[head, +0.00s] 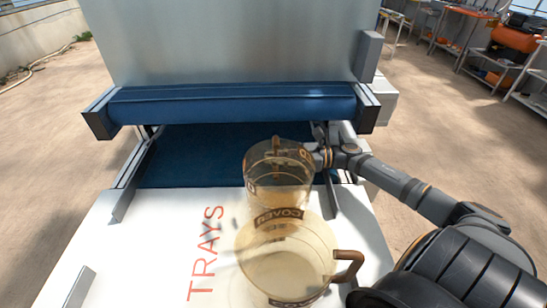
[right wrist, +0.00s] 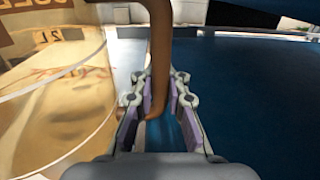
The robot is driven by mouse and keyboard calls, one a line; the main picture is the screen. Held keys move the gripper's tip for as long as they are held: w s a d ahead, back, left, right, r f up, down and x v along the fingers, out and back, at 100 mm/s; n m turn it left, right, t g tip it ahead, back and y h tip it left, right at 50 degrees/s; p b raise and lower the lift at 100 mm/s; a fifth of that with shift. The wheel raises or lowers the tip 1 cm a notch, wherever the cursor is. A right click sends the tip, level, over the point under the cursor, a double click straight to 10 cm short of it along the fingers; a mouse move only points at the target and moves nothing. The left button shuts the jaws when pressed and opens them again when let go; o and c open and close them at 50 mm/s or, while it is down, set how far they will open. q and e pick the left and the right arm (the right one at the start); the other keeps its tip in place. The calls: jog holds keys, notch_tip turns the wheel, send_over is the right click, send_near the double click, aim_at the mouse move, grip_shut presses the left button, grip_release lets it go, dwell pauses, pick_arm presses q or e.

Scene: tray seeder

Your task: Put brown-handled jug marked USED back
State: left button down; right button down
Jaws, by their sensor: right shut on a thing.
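My right gripper (head: 322,157) is shut on the brown handle (right wrist: 158,60) of a clear amber jug (head: 278,175). The jug appears upright, over where the white deck meets the blue belt. In the right wrist view this jug's wall (right wrist: 60,100) fills the left side. Its dark lettering is partly cut off, and I cannot read it surely. I cannot tell whether its base touches the deck. A second amber jug (head: 285,262) with a brown handle (head: 349,268) stands nearer, overlapping the first in the head view. Its lettering looks like COVER. My left gripper is out of view.
The white deck (head: 150,250) reads TRAYS and has bare room left of the jugs. The blue belt (head: 190,155) runs under a blue crossbar (head: 230,106) and a grey metal hopper (head: 230,45). Metal guides (head: 125,200) line the deck.

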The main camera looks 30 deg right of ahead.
jog(key=shift+f+b, duration=0.4)
jog(key=shift+f, duration=0.05)
jog(key=c, duration=1.3)
grip_release()
jog(key=shift+o, duration=0.2)
